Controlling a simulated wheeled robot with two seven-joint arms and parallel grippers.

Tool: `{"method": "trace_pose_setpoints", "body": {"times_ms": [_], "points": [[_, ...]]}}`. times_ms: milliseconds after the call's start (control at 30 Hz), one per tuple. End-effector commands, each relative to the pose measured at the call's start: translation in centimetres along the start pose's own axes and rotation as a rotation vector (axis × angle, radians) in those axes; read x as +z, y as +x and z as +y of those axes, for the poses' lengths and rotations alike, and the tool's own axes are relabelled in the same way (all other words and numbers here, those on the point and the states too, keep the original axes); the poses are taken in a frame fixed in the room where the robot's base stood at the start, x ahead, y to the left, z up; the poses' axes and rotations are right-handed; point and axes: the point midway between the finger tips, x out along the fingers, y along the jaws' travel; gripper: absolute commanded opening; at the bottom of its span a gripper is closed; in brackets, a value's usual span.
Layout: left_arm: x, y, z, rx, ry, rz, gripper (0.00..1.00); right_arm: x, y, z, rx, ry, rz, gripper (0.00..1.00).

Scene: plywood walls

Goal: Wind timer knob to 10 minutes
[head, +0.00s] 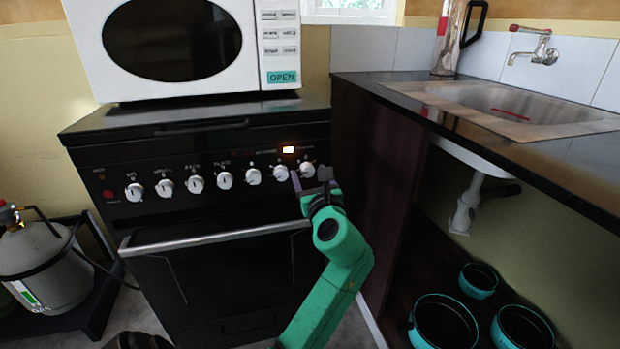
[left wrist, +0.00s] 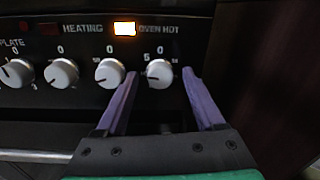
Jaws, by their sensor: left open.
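The black stove's panel (head: 215,150) carries a row of white round knobs. The rightmost knob (head: 307,169) has a 0 above it and a 5 to its upper left in the left wrist view (left wrist: 160,73); no timer label is readable. Its dark pointer mark faces left. My left gripper (head: 311,178) is open in front of this knob. In the left wrist view, its two purple fingers (left wrist: 160,84) stand on either side of the knob, with gaps visible on both sides. Whether the fingertips reach the knob's depth is unclear. My right gripper is not in view.
Another knob (left wrist: 109,73) sits close left of the left finger. An orange lamp (head: 288,150) glows above. The oven handle (head: 215,234) runs below the panel. A dark cabinet side (head: 375,170) stands close on the right. A microwave (head: 180,50) rests on the stove.

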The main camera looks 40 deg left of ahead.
Motion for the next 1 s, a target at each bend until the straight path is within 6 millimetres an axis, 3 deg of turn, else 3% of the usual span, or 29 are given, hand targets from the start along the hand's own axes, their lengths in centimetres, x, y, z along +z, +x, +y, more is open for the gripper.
{"method": "trace_pose_setpoints", "body": {"times_ms": [167,367,1000], "points": [[0.0,0.0,-0.01,0.0,0.001,0.0,0.7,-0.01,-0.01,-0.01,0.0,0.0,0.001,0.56],[-0.01,-0.03,-0.01,0.0,0.001,0.0,0.0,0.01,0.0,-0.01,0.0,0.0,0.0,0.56],[-0.08,-0.06,-0.02,0.0,0.001,0.001,0.0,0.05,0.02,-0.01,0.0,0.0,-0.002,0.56]]}}
